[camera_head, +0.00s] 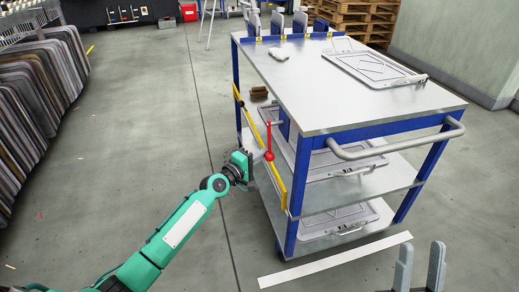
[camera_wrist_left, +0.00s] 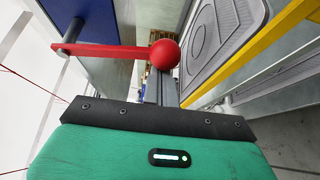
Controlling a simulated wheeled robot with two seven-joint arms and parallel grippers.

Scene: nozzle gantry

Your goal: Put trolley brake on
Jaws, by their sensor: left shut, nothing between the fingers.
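The trolley (camera_head: 345,100) has a grey top, lower shelves and blue legs. A red brake lever (camera_head: 269,138) with a red ball knob (camera_head: 269,156) hangs on its left side, knob at the lower end. In the left wrist view the lever (camera_wrist_left: 105,50) runs left from the knob (camera_wrist_left: 165,54) to a blue part. My left gripper (camera_head: 261,156) is shut and empty, its fingertips right at the knob; I cannot tell whether they touch. The fingers (camera_wrist_left: 160,88) also show just below the knob in the wrist view. My right gripper (camera_head: 419,264) is open and empty at the lower right.
A yellow bar (camera_head: 262,146) runs along the trolley's left side. Grey panels (camera_head: 375,68) lie on the trolley. A rack of panels (camera_head: 35,90) stands at left, pallets (camera_head: 352,18) at the back.

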